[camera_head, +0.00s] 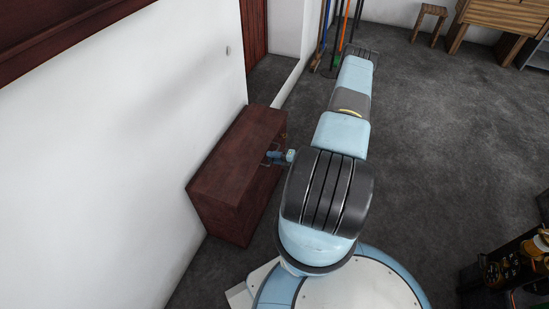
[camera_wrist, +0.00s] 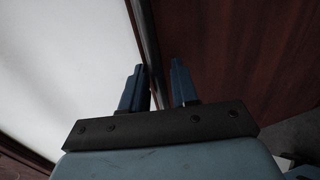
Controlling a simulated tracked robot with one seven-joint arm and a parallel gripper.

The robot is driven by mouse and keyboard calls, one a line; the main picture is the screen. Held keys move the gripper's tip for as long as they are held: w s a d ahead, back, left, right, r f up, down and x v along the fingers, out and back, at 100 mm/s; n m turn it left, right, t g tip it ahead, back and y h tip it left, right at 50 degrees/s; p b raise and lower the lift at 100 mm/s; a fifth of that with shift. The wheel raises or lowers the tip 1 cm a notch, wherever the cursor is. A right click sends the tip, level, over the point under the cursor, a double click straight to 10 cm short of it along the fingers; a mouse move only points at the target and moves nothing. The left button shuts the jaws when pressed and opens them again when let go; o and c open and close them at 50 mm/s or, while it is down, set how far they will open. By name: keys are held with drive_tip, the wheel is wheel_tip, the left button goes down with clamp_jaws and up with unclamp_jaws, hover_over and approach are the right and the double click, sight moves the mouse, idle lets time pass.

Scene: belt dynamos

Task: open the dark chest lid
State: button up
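The dark chest (camera_head: 232,185) is a reddish-brown wooden box standing against the white wall in the head view. Its lid (camera_head: 240,150) lies flat and looks closed. My gripper (camera_head: 271,156) is at the chest's front upper edge, on the side facing me. In the wrist view my gripper (camera_wrist: 158,84) has two blue fingers held apart. A narrow dark bar or edge (camera_wrist: 148,50) runs between them, closer to the left finger; I cannot tell whether it touches. Reddish-brown wood (camera_wrist: 230,55) fills the right of that view. My arm hides part of the chest's surroundings.
The white wall (camera_head: 120,150) is close behind the chest. Long-handled tools (camera_head: 340,35) stand at the back. A stool (camera_head: 428,22) and a wooden cabinet (camera_head: 500,20) are at the back right. The grey floor (camera_head: 440,140) right of my arm is mostly clear.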

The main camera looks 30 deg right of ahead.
drive_tip(key=shift+c, duration=0.2)
clamp_jaws()
drive_tip(key=shift+d, duration=0.2)
drive_tip(key=shift+s+r, duration=0.1)
